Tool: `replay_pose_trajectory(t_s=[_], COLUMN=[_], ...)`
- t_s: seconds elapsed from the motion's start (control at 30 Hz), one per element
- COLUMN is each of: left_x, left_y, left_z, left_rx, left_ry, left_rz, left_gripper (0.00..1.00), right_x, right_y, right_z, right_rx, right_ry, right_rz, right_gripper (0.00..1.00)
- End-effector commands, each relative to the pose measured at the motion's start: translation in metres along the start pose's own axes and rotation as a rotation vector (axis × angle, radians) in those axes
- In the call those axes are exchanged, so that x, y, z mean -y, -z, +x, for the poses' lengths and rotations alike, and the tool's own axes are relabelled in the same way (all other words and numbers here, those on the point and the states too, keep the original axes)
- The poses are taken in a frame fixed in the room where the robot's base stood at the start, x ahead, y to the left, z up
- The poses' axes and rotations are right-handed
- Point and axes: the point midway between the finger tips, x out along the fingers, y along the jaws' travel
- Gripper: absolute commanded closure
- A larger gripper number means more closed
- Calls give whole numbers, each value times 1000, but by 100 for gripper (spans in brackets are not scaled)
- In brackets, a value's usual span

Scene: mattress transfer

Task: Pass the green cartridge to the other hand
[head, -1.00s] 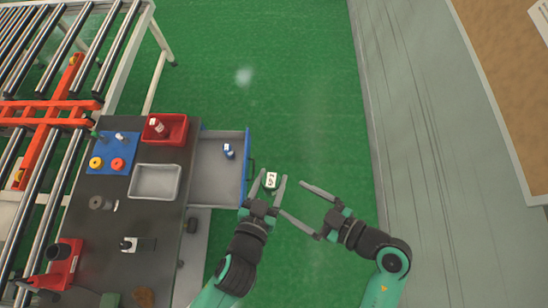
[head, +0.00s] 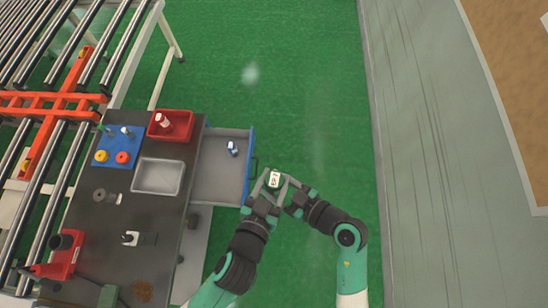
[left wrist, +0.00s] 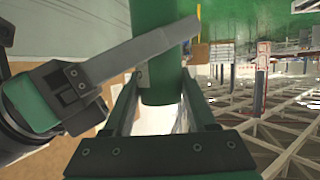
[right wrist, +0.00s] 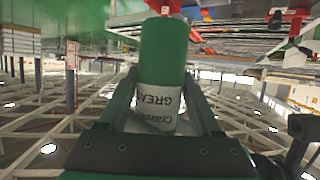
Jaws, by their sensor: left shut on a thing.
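The green cartridge (head: 274,180), with a white label on it, is held up off the floor, to the right of the open drawer. My left gripper (head: 265,189) is shut on it; in the left wrist view the cartridge's green body (left wrist: 158,85) stands between the fingers. My right gripper (head: 286,187) is at the cartridge from the right. In the right wrist view the cartridge (right wrist: 161,55) and its label lie between the right fingers. Whether these fingers press on it cannot be told. A grey right finger crosses in front of the cartridge in the left wrist view.
The open drawer (head: 211,184) with a small blue and white item (head: 232,148) lies just left of the grippers. The dark table holds a red bin (head: 184,119), a grey tray (head: 158,188) and a blue board (head: 133,141). Green floor to the right is clear up to the wall.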

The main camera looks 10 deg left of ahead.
Motion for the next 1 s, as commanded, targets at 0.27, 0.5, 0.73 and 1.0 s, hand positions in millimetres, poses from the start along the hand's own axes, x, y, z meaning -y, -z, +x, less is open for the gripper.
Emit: replay_pose_trajectory(t_s=[0.27, 0.5, 0.73, 1.0], left_x=[0, 0, 0, 3], left_y=[1, 1, 0, 47], left_z=[0, 0, 0, 7], left_rx=[-2, -1, -1, -85], left_ry=[0, 0, 0, -3], left_rz=[0, 0, 0, -39], left_gripper=[100, 23, 8, 8], right_x=[0, 0, 0, 0], right_y=[0, 0, 0, 0], right_z=[0, 0, 0, 0], right_rx=[0, -1, -1, -1], right_ry=[0, 0, 0, 1], right_rz=[0, 0, 0, 0], right_gripper=[87, 100, 100, 100])
